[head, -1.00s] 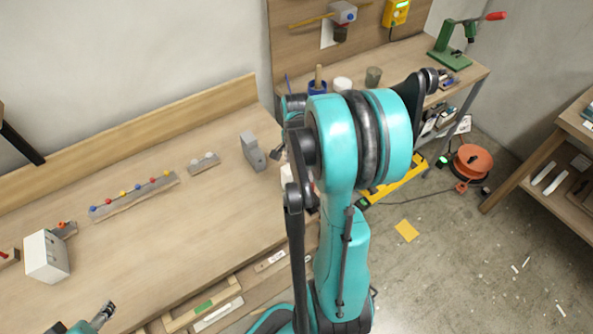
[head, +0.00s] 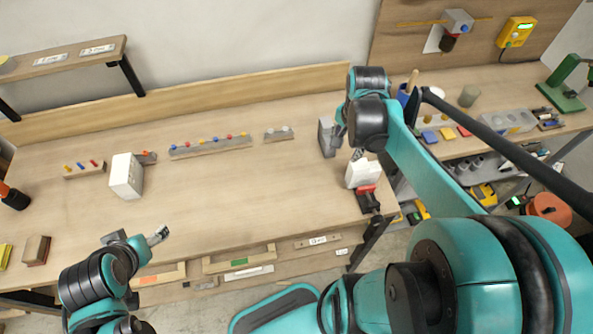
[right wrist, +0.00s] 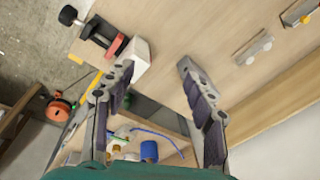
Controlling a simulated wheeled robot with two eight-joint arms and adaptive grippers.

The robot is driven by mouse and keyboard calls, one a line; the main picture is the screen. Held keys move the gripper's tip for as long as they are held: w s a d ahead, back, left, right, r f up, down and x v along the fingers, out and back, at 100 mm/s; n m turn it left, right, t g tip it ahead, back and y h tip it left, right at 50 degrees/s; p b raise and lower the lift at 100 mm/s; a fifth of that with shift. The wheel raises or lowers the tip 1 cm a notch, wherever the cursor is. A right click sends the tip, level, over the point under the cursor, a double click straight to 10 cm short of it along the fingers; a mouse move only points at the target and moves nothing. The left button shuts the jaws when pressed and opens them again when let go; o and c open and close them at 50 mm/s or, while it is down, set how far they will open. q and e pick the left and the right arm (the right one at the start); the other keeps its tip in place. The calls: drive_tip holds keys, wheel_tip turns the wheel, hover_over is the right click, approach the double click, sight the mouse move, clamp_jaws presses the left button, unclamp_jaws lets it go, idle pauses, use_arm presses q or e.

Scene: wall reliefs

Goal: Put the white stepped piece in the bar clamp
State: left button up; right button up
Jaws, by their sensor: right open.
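A white blocky piece (head: 362,174), which looks like the stepped piece, is at the right end of the bench. It is right beside a red and black clamp (head: 368,198) at the bench edge; I cannot tell whether the clamp grips it. My right gripper (head: 348,143) is open and empty, just behind the piece. In the right wrist view the white piece (right wrist: 138,60) shows by the left fingertip of the open gripper (right wrist: 157,66), with the clamp (right wrist: 112,43) beyond; contact is unclear. My left gripper (head: 158,236) is over the front of the bench, its opening unclear.
A grey block (head: 327,137) stands left of my right gripper. A white box (head: 126,175) is on the left, by a rail with coloured pegs (head: 210,147). A small rail (head: 279,134) lies further right. The middle of the bench is clear.

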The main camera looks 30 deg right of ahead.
drive_tip(key=s+a+r+n+t, duration=0.1)
drive_tip(key=a+n+t, duration=0.1)
drive_tip(key=a+n, duration=0.5)
drive_tip(key=s+a+r+n+t+y, duration=0.1)
drive_tip(key=s+a+n+t, duration=0.1)
drive_tip(key=a+n, duration=0.6)
drive_tip(key=a+t, duration=0.1)
drive_tip(key=a, duration=0.2)
drive_tip(key=shift+a, duration=0.15)
